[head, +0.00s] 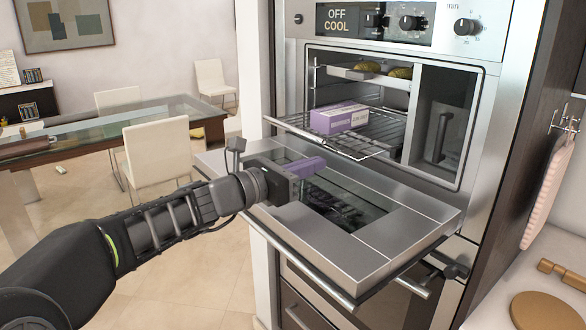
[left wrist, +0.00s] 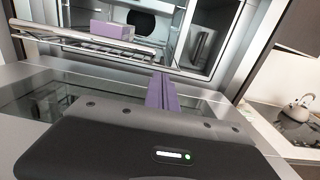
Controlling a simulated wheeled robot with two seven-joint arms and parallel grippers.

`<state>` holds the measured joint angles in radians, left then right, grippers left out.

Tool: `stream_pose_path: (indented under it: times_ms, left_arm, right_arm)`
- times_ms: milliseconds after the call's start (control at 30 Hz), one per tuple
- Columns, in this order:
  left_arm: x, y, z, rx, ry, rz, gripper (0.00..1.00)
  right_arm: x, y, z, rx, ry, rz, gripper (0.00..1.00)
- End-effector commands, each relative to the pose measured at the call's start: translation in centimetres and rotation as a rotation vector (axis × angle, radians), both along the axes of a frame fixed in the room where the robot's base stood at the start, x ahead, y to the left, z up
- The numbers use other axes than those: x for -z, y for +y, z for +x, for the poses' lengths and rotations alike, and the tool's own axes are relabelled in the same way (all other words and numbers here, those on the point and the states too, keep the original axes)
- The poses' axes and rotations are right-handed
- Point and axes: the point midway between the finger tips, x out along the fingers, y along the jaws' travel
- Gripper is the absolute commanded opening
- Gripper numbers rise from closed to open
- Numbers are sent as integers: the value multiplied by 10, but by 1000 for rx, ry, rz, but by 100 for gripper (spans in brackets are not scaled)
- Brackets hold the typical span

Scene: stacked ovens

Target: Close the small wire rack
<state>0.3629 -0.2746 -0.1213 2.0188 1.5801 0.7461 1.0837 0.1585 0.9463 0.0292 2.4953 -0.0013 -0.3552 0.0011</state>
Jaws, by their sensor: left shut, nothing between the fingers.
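The small wire rack (head: 358,138) sticks out of the open upper oven, its front bar past the oven mouth. A purple-and-white box (head: 340,117) stands on it. In the left wrist view the rack's front bar (left wrist: 85,43) shows at upper left, with the box (left wrist: 112,31) behind it. My left gripper (head: 318,163) has purple fingers, shut and empty. It is over the lowered oven door, below and in front of the rack, and looks apart from it. The fingers also show in the left wrist view (left wrist: 162,88). My right gripper is not in view.
The lowered oven door (head: 405,235) lies flat under the rack. Yellowish food (head: 367,67) sits on an upper shelf inside. A counter with a wooden board (head: 545,311) is at right. A glass table (head: 100,120) and white chairs stand at left.

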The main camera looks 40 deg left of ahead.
Motion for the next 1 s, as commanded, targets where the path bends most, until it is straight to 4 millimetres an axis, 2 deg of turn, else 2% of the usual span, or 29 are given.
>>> stream_pose_path:
  times_ms: [100, 333, 1000]
  left_arm:
    - [-1, -7, 23, 2, 2, -3, 0]
    - [-1, -15, 51, 0, 0, -1, 0]
    - [1, -19, 63, 1, 0, -1, 0]
  right_arm:
    - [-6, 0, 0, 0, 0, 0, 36]
    - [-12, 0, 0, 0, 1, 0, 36]
    - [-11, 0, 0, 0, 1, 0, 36]
